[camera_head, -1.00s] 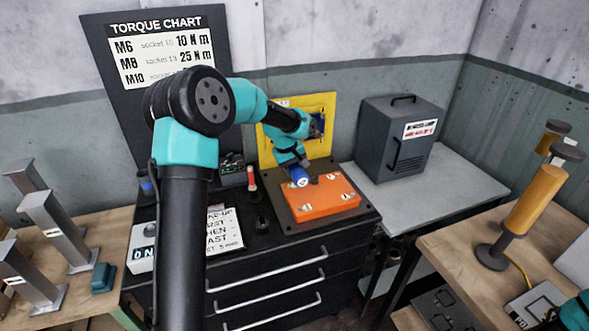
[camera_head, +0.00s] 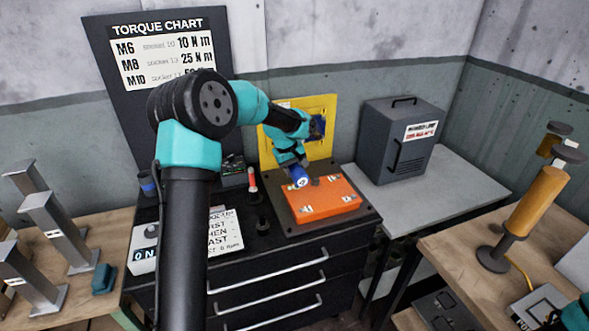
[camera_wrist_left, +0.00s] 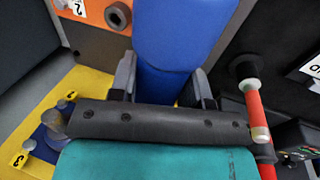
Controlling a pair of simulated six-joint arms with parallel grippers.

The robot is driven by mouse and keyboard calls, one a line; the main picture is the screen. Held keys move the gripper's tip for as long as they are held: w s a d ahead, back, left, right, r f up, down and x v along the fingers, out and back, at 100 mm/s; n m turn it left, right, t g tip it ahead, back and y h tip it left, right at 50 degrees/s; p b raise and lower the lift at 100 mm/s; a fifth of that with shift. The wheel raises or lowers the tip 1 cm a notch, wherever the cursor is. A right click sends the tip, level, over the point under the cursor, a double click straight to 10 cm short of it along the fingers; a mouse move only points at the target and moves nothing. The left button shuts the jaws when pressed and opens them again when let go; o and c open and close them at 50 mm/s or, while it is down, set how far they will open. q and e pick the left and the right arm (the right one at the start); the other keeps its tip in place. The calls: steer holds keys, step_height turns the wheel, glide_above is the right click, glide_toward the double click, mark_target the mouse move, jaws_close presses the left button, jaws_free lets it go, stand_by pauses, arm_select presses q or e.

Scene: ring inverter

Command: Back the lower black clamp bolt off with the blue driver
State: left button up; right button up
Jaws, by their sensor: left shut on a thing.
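My left gripper (camera_head: 291,160) reaches over the orange block (camera_head: 332,198) on the black cabinet. It is shut on the blue driver (camera_head: 299,178), whose blue body stands out from between the fingers. In the left wrist view the fingers (camera_wrist_left: 163,82) grip the blue driver (camera_wrist_left: 178,35) from both sides. The orange block (camera_wrist_left: 85,38) shows at the top left there, with a black bolt head (camera_wrist_left: 117,16) on it, apart from the driver's visible body. I cannot tell whether this is the lower clamp bolt. The driver's tip is out of sight.
A yellow panel (camera_head: 328,105) stands behind the block. A red-handled tool (camera_head: 252,180) stands upright left of it, close to the gripper in the wrist view (camera_wrist_left: 254,112). A white text board (camera_head: 226,232) lies at the front left. A grey box (camera_head: 398,140) stands on the right bench.

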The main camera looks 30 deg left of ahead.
mark_target(297, 170)
arm_select(q)
steer(key=shift+w+a+r, duration=0.1)
steer(key=shift+w+a, duration=0.2)
steer(key=shift+a, duration=0.1)
stand_by(1.5)
steer(key=shift+s+d, duration=0.1)
steer(key=shift+d, duration=0.05)
steer(key=shift+s+d, duration=1.55)
steer(key=shift+d, duration=0.3)
